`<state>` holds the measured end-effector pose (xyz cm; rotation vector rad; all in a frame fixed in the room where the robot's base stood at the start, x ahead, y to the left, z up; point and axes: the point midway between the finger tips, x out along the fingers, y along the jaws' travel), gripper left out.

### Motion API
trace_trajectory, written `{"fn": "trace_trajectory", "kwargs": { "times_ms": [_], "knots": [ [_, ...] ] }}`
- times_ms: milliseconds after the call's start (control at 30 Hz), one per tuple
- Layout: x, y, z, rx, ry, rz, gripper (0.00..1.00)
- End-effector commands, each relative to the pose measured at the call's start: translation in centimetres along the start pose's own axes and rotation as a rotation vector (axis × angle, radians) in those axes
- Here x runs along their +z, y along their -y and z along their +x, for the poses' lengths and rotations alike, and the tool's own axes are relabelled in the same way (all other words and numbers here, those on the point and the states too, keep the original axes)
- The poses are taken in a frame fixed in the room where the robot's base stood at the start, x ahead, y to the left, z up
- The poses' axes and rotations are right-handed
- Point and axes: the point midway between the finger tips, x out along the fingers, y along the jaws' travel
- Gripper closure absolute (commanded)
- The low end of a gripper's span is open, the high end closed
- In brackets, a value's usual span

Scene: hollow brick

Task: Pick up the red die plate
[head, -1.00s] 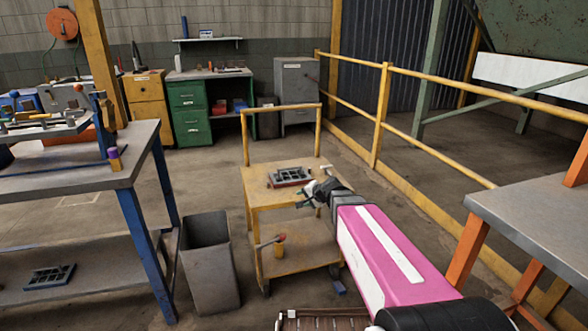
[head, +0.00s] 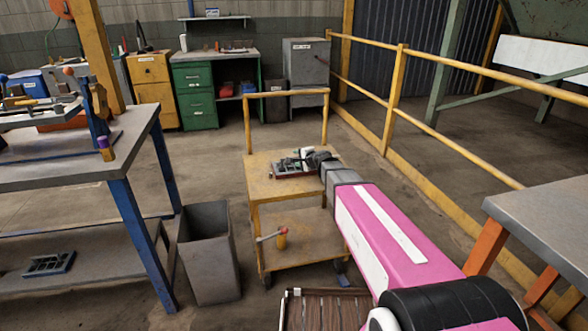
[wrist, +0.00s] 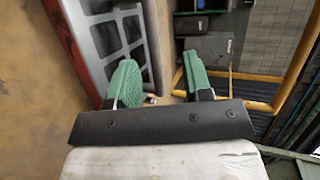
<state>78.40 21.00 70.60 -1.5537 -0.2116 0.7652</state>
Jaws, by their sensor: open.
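The red die plate, a grey grid with a red side, lies on the top of the yellow cart (head: 262,184). In the head view its red edge (head: 287,175) shows, and my gripper (head: 308,157) partly covers it. In the wrist view its grey grid (wrist: 100,40) fills the upper left, with the red side along its left. My gripper's two green fingers (wrist: 160,65) are open and nothing is clearly held. The left finger overlaps the grid in the picture; the grid's right rim shows between the fingers. Whether they touch the plate I cannot tell.
A blue-grey grid plate (head: 50,263) lies on the left bench's lower shelf. A grey bin (head: 209,255) stands left of the cart. The cart's yellow handle (head: 286,94) rises behind the plate. A yellow railing (head: 395,100) and a grey table (head: 540,215) are at right.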

Motion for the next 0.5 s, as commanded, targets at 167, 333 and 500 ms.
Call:
{"fn": "trace_trajectory", "kwargs": {
  "times_ms": [167, 333, 500],
  "knots": [
    [-0.2, -0.4, 2.1, 0.000, 0.001, 0.001, 0.54],
    [-0.3, -0.6, 4.5, 0.000, 0.000, -0.001, 0.54],
    [-0.2, -0.6, 4.9, 0.000, 0.000, 0.000, 0.54]
  ]
}}
